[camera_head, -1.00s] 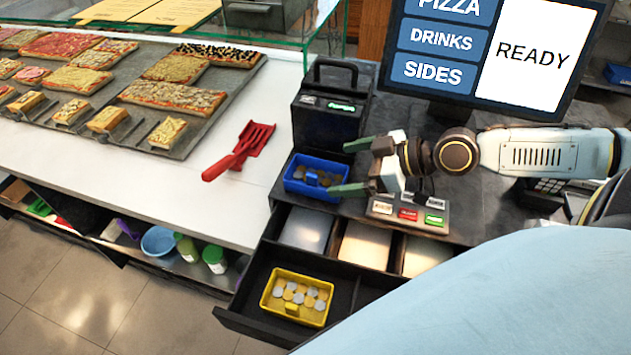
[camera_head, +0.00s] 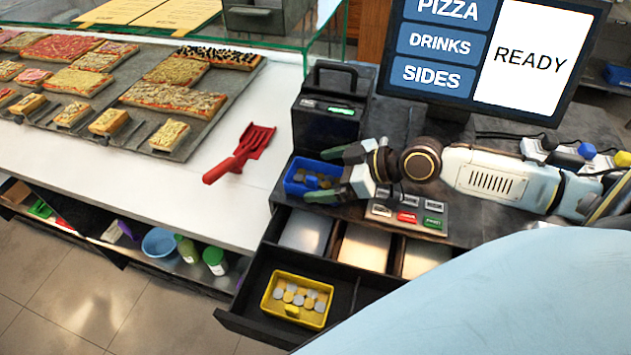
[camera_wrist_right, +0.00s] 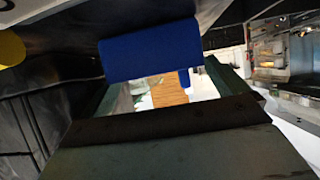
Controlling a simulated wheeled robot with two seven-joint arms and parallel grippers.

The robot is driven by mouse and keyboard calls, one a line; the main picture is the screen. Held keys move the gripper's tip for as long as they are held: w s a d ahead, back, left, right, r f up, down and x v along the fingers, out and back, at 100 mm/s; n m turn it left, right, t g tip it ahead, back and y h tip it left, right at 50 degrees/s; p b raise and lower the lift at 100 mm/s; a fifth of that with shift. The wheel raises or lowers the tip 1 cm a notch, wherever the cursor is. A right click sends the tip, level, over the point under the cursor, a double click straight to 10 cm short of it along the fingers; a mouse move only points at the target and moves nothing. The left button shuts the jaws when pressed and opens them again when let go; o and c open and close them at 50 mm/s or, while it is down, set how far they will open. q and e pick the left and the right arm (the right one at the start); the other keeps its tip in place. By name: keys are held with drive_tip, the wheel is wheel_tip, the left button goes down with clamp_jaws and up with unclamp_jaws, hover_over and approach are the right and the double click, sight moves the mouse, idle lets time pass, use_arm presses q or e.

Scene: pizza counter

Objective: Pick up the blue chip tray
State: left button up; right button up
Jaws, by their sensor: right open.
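The blue chip tray (camera_head: 290,187), a small open box with coins in it, sits on the dark counter in front of the black box with a handle. My right gripper (camera_head: 318,177) is open, with its two green fingers reaching over the tray's right part, one at the back and one at the front. I cannot tell whether they touch it. In the right wrist view a plain blue face (camera_wrist_right: 150,52), seemingly the tray, shows between the fingers. My left gripper is not in view.
An open drawer below holds a yellow tray (camera_head: 265,302) with coins. Keys (camera_head: 408,216) lie right of the blue tray. The black box (camera_head: 325,120) stands behind it and the screen (camera_head: 440,45) at back right. A red scoop (camera_head: 240,153) lies on the white counter.

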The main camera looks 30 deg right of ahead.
drive_tip(key=shift+c, duration=0.2)
drive_tip(key=c, duration=1.1)
drive_tip(key=shift+r, duration=0.15)
